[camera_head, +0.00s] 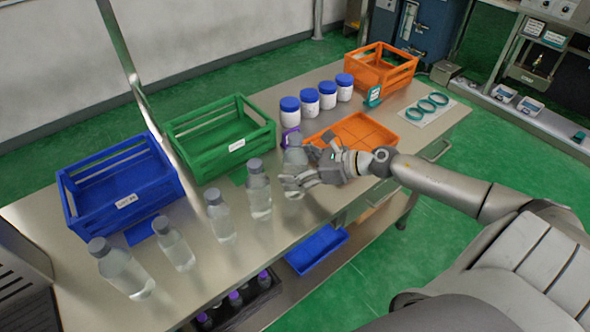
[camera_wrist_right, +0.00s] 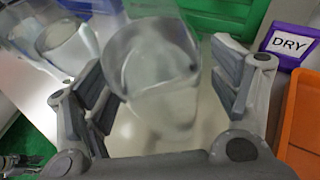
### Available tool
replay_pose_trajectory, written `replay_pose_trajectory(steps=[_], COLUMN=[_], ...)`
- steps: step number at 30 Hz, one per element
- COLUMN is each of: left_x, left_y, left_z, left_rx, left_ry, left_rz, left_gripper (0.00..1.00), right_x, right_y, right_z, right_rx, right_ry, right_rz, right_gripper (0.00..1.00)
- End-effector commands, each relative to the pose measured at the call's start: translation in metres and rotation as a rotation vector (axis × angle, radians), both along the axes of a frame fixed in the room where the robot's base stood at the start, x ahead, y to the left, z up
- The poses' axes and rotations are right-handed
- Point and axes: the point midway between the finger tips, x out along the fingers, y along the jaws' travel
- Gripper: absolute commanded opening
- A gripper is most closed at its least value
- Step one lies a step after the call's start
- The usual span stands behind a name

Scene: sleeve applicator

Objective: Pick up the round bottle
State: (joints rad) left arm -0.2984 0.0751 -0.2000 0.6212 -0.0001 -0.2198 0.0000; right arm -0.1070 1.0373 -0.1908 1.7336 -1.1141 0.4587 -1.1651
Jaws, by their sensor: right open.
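My right gripper (camera_head: 299,167) is open, its fingers on either side of a clear bottle (camera_head: 295,156) with a grey cap. In the right wrist view, this bottle (camera_wrist_right: 155,85) stands between the open fingers, with gaps at its sides. The fingers hide part of it in the head view. Several other clear, grey-capped bottles stand in a row to the left, including a tall bottle (camera_head: 258,190) and a large bottle (camera_head: 122,270). I cannot tell for sure which are round. My left gripper is not in view.
A green crate (camera_head: 222,140) and a blue crate (camera_head: 118,185) stand behind the bottles. White jars (camera_head: 309,102) with blue lids, an orange tray (camera_head: 372,128) and a purple "DRY" sign (camera_wrist_right: 290,44) are close to the right gripper. A slanted pole (camera_head: 150,112) rises at the left.

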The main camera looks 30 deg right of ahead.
Motion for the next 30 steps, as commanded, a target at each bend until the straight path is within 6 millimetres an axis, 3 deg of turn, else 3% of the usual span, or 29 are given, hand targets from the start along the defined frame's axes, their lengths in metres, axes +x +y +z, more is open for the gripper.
replay_pose_trajectory(steps=[2, 18, 30], left_x=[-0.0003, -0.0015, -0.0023], left_y=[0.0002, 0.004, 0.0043], left_z=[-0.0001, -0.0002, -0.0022], left_rx=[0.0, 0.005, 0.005], left_ry=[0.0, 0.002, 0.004], left_rz=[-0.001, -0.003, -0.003], left_gripper=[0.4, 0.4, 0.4], right_x=[-0.0001, -0.0003, 0.0005], right_y=[0.0001, 0.0, 0.0], right_z=[-0.0001, 0.0001, 0.0065], right_rx=[0.0, 0.0, 0.0], right_ry=[0.0, 0.0, -0.004], right_rz=[0.0, 0.0, 0.001], right_gripper=[0.82, 0.14, 0.13])
